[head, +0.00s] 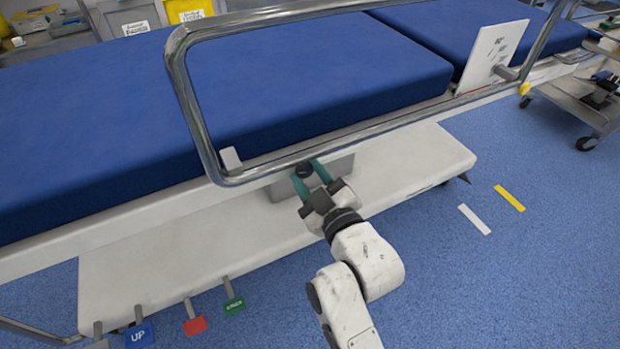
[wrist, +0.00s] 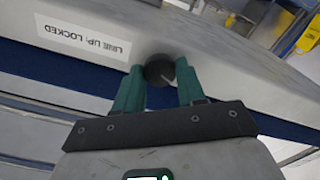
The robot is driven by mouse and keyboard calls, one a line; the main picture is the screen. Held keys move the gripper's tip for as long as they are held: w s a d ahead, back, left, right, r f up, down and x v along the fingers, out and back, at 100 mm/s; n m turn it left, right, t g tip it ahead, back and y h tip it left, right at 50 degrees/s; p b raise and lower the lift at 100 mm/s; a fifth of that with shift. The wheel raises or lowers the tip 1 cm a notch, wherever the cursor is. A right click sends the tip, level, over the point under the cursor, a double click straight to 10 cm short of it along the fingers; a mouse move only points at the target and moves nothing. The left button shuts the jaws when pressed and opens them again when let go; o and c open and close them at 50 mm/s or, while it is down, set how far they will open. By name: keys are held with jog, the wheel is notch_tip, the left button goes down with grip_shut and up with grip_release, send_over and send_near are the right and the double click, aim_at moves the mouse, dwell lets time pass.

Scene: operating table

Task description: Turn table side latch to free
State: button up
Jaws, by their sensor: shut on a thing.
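The latch is a round black knob (head: 305,170) on a grey block (head: 340,166) under the table's side rail. It also shows in the wrist view (wrist: 158,71), with a white label (wrist: 83,37) beside it reading "LINE UP: LOCKED", upside down in that view. My gripper (head: 311,177) has green fingers, one on each side of the knob, shut on it. In the wrist view the gripper (wrist: 160,82) reaches the knob from below. The knob's turn position cannot be told, as no clear pointer shows.
A chrome side rail (head: 184,95) stands just above the latch, along the blue table pad (head: 300,80). Coloured pedals, among them a red one (head: 195,325) and a green one (head: 234,304), hang low at left. A cart (head: 575,100) stands at right.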

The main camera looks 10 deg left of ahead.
jog(key=shift+f+n+b, duration=0.2)
jog(key=shift+n+b, duration=0.35)
jog(key=shift+n, duration=1.35)
jog(key=o, duration=1.1)
jog(key=shift+r, duration=0.1)
jog(key=shift+c, duration=0.2)
jog(key=p+v, duration=0.2)
jog(key=v, duration=0.9)
jog(key=shift+w, duration=0.15)
